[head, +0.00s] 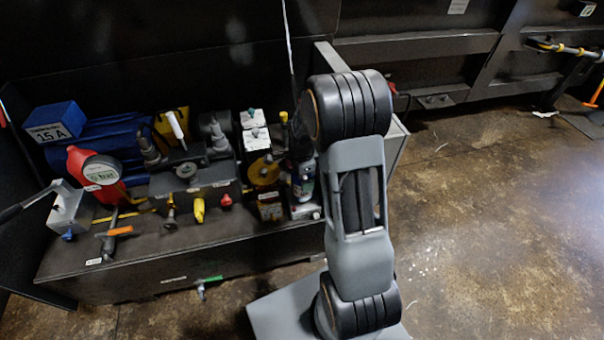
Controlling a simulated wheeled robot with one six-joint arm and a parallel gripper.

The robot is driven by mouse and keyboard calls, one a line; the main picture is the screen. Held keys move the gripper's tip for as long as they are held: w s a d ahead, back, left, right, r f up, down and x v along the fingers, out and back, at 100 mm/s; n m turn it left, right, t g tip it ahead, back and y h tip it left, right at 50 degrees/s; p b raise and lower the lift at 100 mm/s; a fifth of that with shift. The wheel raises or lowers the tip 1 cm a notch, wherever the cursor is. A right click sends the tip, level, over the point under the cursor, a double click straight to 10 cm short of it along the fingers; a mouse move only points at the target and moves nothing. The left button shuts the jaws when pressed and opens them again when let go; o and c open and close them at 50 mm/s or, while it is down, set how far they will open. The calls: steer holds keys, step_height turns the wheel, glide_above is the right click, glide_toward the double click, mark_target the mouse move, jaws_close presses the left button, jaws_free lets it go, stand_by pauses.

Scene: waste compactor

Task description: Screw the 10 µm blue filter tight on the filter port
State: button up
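My arm rises through the middle of the head view and covers part of the power unit's right end. My gripper cannot be made out; the dark shapes beside the upper arm joint are too unclear to name. A dark canister with a blue and white label (303,184) stands upright at the right end of the unit, close to my arm. It may be the blue filter, but its micron marking is too small to read. Its lower end is near a light base, and I cannot tell whether it is screwed on. The filter port cannot be picked out.
The black tank top (190,236) carries a blue motor (105,140), a red gauge-bearing part (92,175), a valve block (195,190) with yellow and red knobs, and an orange-handled lever (115,231). Open concrete floor (500,220) lies to the right.

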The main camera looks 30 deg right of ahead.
steer(key=n+p, duration=0.2)
steer(key=n, duration=1.8)
steer(key=shift+d+n, duration=0.1)
steer(key=shift+n, duration=0.2)
steer(key=c, duration=0.9)
steer(key=m, duration=0.5)
steer(key=shift+c, duration=0.2)
steer(key=m, duration=0.5)
steer(key=shift+p, duration=0.35)
